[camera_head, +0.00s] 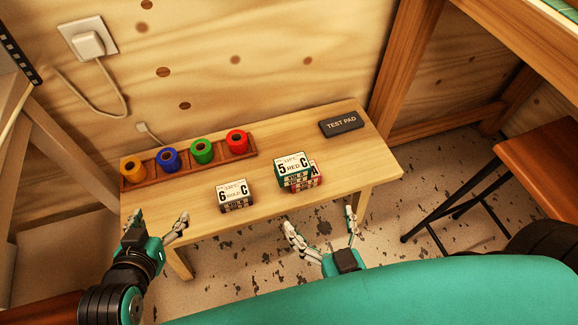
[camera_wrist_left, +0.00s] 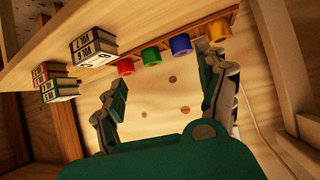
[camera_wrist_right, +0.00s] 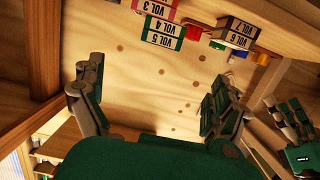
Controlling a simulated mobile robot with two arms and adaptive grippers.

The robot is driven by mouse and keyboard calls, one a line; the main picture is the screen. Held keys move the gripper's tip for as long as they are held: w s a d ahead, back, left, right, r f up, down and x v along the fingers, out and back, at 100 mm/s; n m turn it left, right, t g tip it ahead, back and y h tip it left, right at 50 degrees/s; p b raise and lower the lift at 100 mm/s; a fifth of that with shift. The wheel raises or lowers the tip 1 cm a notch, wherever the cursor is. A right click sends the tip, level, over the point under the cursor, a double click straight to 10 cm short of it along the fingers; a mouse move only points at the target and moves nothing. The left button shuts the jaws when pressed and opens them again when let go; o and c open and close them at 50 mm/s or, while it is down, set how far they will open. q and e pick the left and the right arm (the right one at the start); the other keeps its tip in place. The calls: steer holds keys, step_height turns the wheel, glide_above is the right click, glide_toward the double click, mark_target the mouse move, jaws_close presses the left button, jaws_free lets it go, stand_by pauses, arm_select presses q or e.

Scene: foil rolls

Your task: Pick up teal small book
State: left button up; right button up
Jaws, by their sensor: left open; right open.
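In the left wrist view the stack is at the left edge. My right gripper (camera_head: 320,222) is open and empty in front of the bench, below and apart from the stack. My left gripper (camera_head: 161,224) is open and empty near the bench's front left corner.
The wooden bench (camera_head: 215,218) also holds another book stack (camera_head: 234,195) marked "6 C", a rack with colored rolls (camera_head: 202,151) along the back left, and a dark "TEST PAD" (camera_head: 341,123) at the back right. A stool (camera_head: 545,160) stands to the right.

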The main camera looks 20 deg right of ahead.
steer(key=p, duration=0.2)
glide_toward(293, 166)
steer(key=w, duration=0.1)
steer(key=w+p, duration=0.1)
steer(key=w, duration=0.1)
steer(key=shift+w+f, duration=0.3)
steer(key=shift+f, duration=0.1)
steer(key=shift+w+a+f+p, duration=0.15)
steer(key=shift+w+p, duration=0.1)
steer(key=shift+w, duration=0.7)
steer(key=shift+w+d+f+p, duration=0.1)
steer(key=shift+w+f+p, duration=0.1)
steer(key=shift+w, duration=0.8)
steer(key=shift+w+a+f+p, duration=0.15)
steer(key=shift+w+p, duration=0.1)
steer(key=shift+w, duration=0.7)
arm_select(q)
steer(key=s+a+f+g+y, duration=0.1)
steer(key=s+a+g, duration=0.1)
steer(key=s, duration=0.4)
steer(key=s+a+f+g+y, duration=0.1)
steer(key=s+a+f+g, duration=0.1)
steer(key=s+g, duration=0.3)
steer(key=shift+s+f, duration=0.3)
steer(key=shift+s, duration=0.1)
arm_select(e)
steer(key=shift+c, duration=0.4)
steer(key=c, duration=1.1)
